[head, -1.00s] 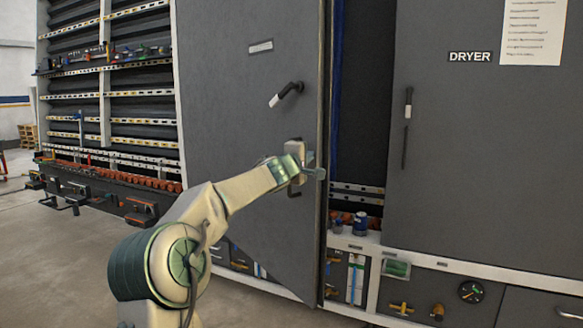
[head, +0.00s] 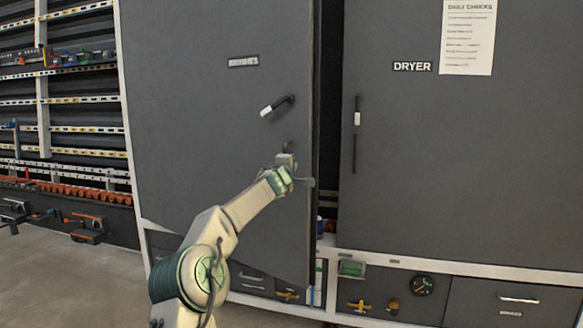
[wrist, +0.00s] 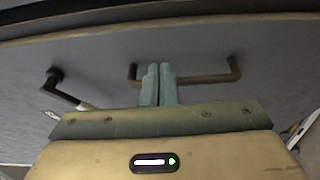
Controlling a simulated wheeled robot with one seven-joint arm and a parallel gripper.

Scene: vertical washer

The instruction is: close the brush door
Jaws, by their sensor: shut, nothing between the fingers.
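The brush door (head: 210,130) is a tall dark grey panel with a small label near its top and a black-and-white lever handle (head: 277,106). It stands slightly ajar, with a narrow dark gap along its right edge. My gripper (head: 308,182) is at the door's right edge, below the lever. In the wrist view my gripper (wrist: 159,72) has its two greenish fingers together and empty, close to the door face. A bar handle (wrist: 190,76) lies just behind the fingertips, and the lever handle (wrist: 66,92) is to the left. Whether the fingers touch the door cannot be told.
The dryer door (head: 430,160) stands shut to the right, with a vertical handle (head: 356,135) and a paper sheet above. Open racks (head: 70,110) stand to the left. The floor (head: 60,280) at lower left is clear.

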